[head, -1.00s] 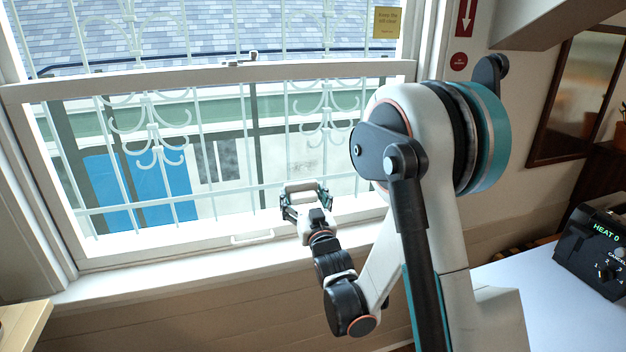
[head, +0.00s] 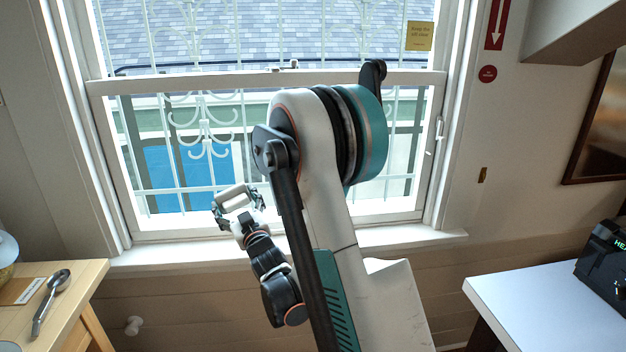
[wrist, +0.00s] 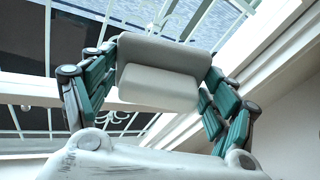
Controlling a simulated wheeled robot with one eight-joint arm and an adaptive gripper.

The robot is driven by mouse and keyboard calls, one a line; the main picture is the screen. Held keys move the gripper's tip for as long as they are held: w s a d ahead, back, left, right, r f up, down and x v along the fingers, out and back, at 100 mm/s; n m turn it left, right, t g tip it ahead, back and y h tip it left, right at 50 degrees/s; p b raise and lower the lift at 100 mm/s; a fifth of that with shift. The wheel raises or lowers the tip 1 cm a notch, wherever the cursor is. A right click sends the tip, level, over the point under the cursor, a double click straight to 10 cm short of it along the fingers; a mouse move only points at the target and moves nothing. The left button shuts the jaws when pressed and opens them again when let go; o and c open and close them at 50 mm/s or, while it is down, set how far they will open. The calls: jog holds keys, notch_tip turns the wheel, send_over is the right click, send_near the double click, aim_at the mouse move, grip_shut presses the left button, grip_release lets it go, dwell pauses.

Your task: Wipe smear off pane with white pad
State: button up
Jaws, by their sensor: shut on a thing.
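My gripper (head: 236,202) is shut on the white pad (head: 231,193), in front of the lower window pane (head: 202,160) near the sill. In the wrist view my gripper (wrist: 160,85) has its green-and-black fingers on both sides of the pad (wrist: 158,88), which looks pale grey with a thicker block on its face. I cannot tell from these views whether the pad touches the glass. I cannot make out a smear on the pane; the white scrollwork and bright scene beyond make the glass hard to read, and my arm covers its right part.
A white table (head: 545,305) with a black appliance (head: 603,255) stands at right. The window sill (head: 180,255) runs below the pane. A yellow note (head: 419,36) is on the upper glass.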

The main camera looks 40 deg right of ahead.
jog(key=s+d+r+n+g+h+p, duration=0.1)
jog(key=s+d+h, duration=0.2)
jog(key=d, duration=1)
jog(key=s+d+r+n+g+h, duration=0.15)
jog(key=s+d, duration=0.25)
jog(key=d, duration=1)
jog(key=p+x, duration=0.1)
jog(key=x, duration=0.5)
jog(key=shift+f+h, duration=0.35)
jog(key=shift+f, duration=0.2)
jog(key=shift+x, duration=1)
jog(key=shift+s+d, duration=0.2)
jog(key=shift+d, duration=0.05)
jog(key=shift+s+d+b, duration=0.15)
jog(key=shift+s+d, duration=0.25)
jog(key=shift+d, duration=0.3)
jog(key=shift+s+d+b, duration=0.15)
jog(key=shift+s+d, duration=0.3)
jog(key=shift+d, duration=0.25)
jog(key=shift+d, duration=0.1)
